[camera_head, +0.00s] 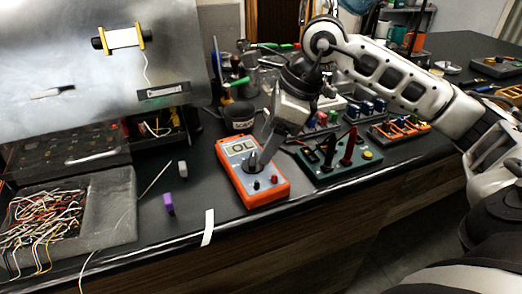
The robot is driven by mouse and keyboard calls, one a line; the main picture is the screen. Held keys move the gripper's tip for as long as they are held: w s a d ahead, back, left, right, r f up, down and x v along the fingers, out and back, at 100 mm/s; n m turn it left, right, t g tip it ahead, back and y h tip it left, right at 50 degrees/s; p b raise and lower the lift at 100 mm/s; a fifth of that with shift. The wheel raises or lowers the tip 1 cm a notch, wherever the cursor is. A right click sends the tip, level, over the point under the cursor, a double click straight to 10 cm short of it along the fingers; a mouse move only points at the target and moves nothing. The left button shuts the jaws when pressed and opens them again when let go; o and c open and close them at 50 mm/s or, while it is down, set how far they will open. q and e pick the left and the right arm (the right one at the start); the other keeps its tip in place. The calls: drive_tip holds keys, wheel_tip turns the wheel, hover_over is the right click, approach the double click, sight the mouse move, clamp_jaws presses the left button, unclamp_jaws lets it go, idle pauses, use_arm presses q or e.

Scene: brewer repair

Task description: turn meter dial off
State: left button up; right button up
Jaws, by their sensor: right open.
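The orange multimeter (276,189) lies face up near the front edge of the dark bench. Its display (240,146) reads "OL". The meter dial (252,161) is in the middle of the meter, partly hidden by my right gripper. My right gripper (259,158) points down over the dial, with its fingers at or just above it. I cannot tell whether they touch the dial. My left gripper is not in view.
A green board (338,165) with black and red probes stands right of the meter. A black cup (238,118) stands behind it. Left lie a purple-tipped piece (169,204) and a foam tray (108,205) of tangled wires. A white strip (208,228) lies at the front edge.

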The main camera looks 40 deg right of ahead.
sight(256, 160)
drive_tip(key=x, duration=0.3)
drive_tip(key=shift+w+f, duration=0.1)
drive_tip(key=shift+f, duration=0.1)
drive_tip(key=shift+w+a+f, duration=0.1)
drive_tip(key=shift+a+f, duration=0.05)
drive_tip(key=shift+f, duration=0.1)
drive_tip(key=c, duration=1)
